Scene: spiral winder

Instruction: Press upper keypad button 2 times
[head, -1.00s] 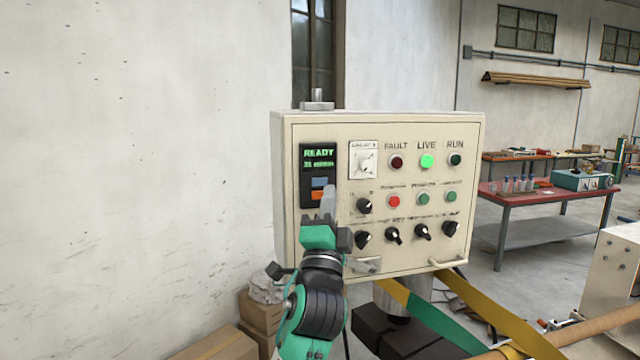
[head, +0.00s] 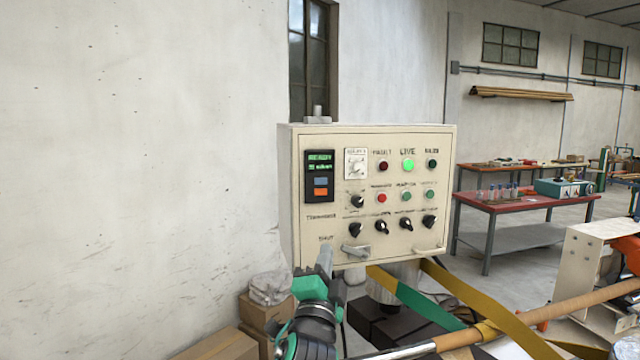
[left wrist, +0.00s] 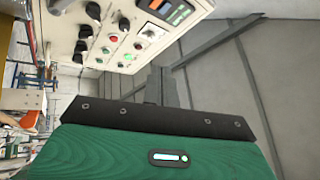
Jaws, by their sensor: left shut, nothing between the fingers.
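The control box (head: 375,255) is a cream panel. Its dark keypad unit (head: 308,195) sits at the upper left, with a green READY display (head: 320,160). Below the display are a blue upper button (head: 320,181) and an orange lower button (head: 320,191). My left gripper (head: 325,258) is shut and empty, below the keypad near the panel's lower left edge, apart from the buttons. In the left wrist view the keypad shows partly at the top edge, with the orange button (left wrist: 155,5) and blue button (left wrist: 180,13). My right gripper is in neither view.
The panel also has a white dial (head: 356,163), lamps including a lit green LIVE lamp (head: 407,165), a red button (head: 381,198) and several black knobs (head: 381,226). Handles (head: 355,251) stick out at its lower edge. Boxes (head: 225,345) lie below left.

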